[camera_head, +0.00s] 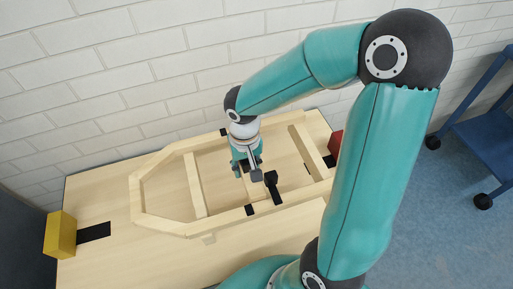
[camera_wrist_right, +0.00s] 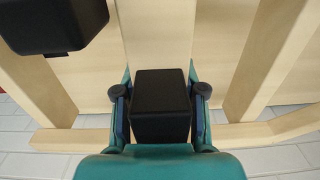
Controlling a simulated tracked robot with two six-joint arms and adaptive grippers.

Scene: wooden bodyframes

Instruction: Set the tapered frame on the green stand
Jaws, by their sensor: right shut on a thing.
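The tapered frame (camera_head: 194,185) is pale wood, with slanted corners at its left end, and lies low over the pale wooden table. Its pale wooden bars also show in the right wrist view (camera_wrist_right: 262,60). My right gripper (camera_head: 258,177) reaches down inside the frame's outline. In the right wrist view its two fingers stand on either side of a black block (camera_wrist_right: 160,105), and it is shut on that block. I cannot tell whether the block is fixed to the frame. No green stand shows. My left gripper is not in view.
A yellow block (camera_head: 60,234) stands at the table's left end and a red block (camera_head: 335,143) at its right end. A white brick wall (camera_head: 150,65) runs behind the table. A blue wheeled cart (camera_head: 488,135) stands on the floor at the right.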

